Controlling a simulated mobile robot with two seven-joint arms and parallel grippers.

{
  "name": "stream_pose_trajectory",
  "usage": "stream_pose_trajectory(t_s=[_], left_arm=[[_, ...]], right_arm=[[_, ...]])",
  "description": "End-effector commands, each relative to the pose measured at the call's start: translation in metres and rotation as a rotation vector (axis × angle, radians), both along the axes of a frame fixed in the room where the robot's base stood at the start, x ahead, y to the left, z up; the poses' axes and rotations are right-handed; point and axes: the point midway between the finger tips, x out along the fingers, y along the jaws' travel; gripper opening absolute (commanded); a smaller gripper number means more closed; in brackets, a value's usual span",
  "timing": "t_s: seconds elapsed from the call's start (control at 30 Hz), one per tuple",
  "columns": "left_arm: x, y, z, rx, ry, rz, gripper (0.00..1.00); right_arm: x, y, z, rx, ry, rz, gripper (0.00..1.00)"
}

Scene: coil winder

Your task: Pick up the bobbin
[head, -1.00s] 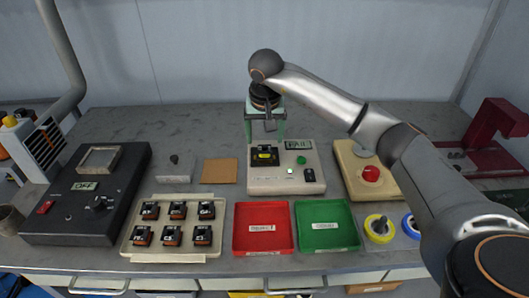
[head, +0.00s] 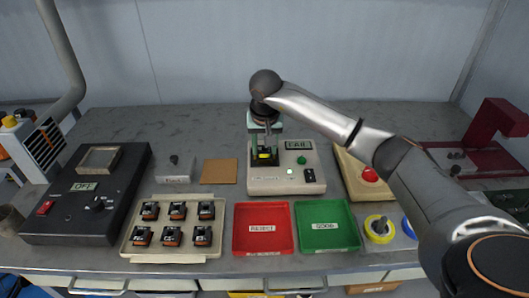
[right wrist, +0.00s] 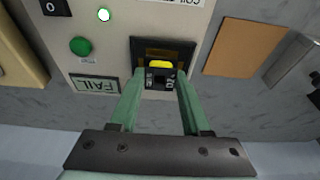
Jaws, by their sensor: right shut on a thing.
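The bobbin (head: 264,155), a small black part with a yellow top, is at the dark socket of the white coil tester (head: 270,185). In the right wrist view the bobbin (right wrist: 159,77) shows its black labelled face between two green fingers. My right gripper (right wrist: 160,88) is shut on it, one finger on each side. In the head view this gripper (head: 265,148) reaches down from behind and partly hides the bobbin. I cannot tell whether the bobbin is clear of the socket. My left gripper is not in view.
The tester's display (head: 299,145) reads FAIL. In front stand a red REJECT tray (head: 262,243) and a green tray (head: 326,240), both empty. A beige tray (head: 165,253) holds several other bobbins. A base with a red button (head: 369,174) stands to the right.

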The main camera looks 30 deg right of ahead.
Motion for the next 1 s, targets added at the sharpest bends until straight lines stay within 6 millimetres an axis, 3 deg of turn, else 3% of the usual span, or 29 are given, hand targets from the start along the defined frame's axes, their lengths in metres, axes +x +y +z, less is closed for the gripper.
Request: stream_pose_trajectory(t_s=[0.03,0.3,0.77,0.93,1.0], left_arm=[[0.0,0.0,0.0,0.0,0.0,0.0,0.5],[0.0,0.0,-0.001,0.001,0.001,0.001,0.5],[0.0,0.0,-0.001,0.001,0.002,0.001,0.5],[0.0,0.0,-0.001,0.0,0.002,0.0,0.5],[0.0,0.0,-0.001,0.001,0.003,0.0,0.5]], right_arm=[[0.0,0.0,0.0,0.0,0.0,0.0,0.3],[0.0,0.0,0.0,0.0,0.0,0.0,0.0],[0.001,0.0,0.009,0.001,-0.003,0.0,0.0],[0.0,0.0,0.037,-0.001,-0.007,0.001,0.0],[-0.013,0.003,0.051,-0.002,-0.007,0.004,0.0]])
